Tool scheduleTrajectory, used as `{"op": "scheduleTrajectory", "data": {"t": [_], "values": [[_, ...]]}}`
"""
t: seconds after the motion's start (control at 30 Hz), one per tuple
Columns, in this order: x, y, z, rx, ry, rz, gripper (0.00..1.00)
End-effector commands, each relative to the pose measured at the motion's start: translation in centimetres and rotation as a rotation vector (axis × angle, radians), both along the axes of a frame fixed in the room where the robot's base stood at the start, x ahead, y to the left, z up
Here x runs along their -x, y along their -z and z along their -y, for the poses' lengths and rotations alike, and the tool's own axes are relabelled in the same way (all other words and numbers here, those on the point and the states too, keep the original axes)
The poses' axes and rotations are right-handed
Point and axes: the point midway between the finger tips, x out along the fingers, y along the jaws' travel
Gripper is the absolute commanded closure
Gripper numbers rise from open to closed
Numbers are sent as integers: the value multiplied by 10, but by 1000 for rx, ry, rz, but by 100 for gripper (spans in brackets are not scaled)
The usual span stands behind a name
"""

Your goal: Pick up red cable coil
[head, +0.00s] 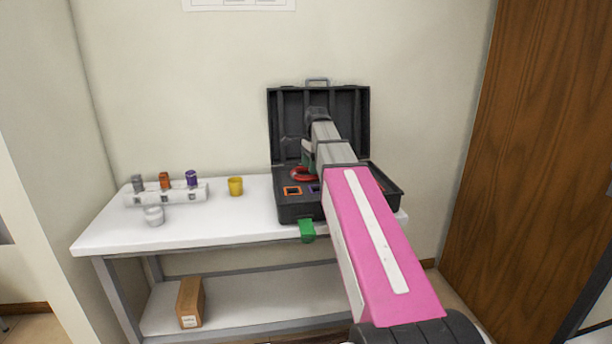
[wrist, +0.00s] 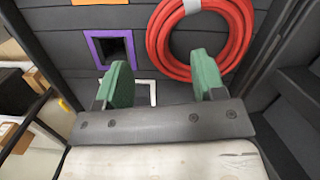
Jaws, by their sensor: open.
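The red cable coil (wrist: 153,42) lies in the open black case, at the upper right of the wrist view. In the head view only part of the coil (head: 301,174) shows, inside the case (head: 297,211) beside my arm. My gripper (wrist: 163,82) has two green fingers spread apart with nothing between them.
Orange (head: 292,190) and purple (wrist: 110,48) framed slots are in the case. The raised lid (head: 285,120) stands behind. A white rack (head: 140,199) with several coloured caps, a yellow cup (head: 235,187) and a white cup (head: 154,216) are left on the table (head: 200,232).

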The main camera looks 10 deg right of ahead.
Motion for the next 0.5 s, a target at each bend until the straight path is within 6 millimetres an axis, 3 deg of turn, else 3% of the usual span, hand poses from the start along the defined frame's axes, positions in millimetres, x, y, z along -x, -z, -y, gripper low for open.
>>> {"op": "scheduleTrajectory", "data": {"t": [0.3,0.5], "values": [[1,40,0,0,0,-1,37],[1,42,0,0,0,0,37]]}}
